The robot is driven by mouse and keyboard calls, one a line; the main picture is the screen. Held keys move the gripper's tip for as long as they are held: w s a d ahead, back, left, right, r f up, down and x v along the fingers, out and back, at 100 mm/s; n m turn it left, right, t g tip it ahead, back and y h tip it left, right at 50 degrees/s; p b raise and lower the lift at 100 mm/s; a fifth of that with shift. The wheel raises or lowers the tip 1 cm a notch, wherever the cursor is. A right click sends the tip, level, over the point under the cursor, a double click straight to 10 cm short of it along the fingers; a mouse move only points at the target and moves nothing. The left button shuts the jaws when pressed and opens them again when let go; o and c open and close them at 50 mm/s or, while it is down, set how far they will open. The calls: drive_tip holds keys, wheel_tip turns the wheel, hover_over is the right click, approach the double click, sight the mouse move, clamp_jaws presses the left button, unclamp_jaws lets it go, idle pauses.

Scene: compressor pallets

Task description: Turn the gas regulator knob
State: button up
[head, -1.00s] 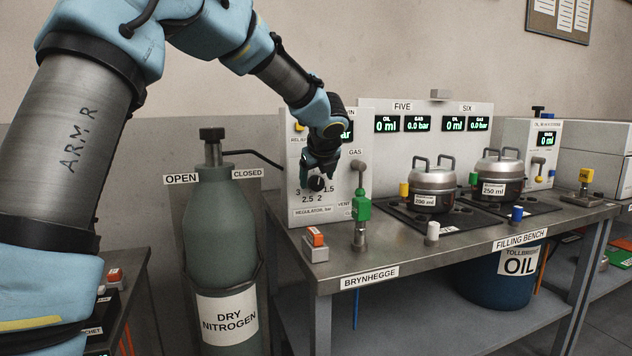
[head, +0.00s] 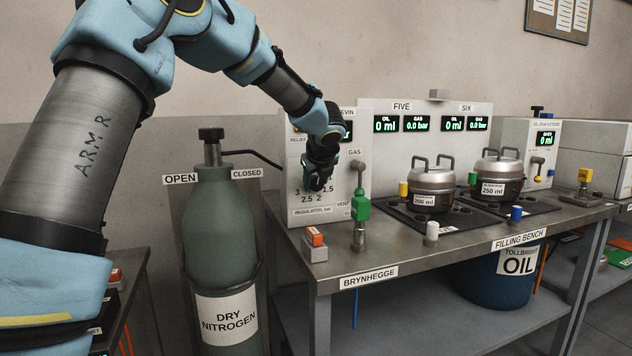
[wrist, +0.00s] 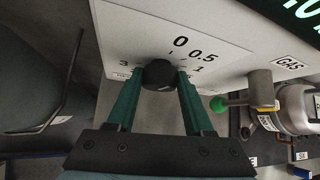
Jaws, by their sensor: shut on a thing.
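The gas regulator knob (wrist: 159,75) is black and round, on a white panel (head: 294,196) with a printed scale. In the wrist view the marks 0, 0.5, 1 and 3 show around it. My gripper (wrist: 157,80) has its two green fingers on either side of the knob and is shut on it. In the head view my gripper (head: 319,182) is at the lower part of the panel, between the 3 and 1.5 marks, and hides the knob. The panel's display is partly hidden by my wrist, so its reading cannot be told.
A green-handled valve (head: 361,207) stands just right of the panel, with an orange switch (head: 314,238) in front on the filling bench (head: 408,262). A dry nitrogen cylinder (head: 217,240) stands left. Two lidded pots (head: 434,186) sit farther right.

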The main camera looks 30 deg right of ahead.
clamp_jaws()
drive_tip(key=shift+r+p, duration=0.1)
drive_tip(key=shift+p, duration=0.4)
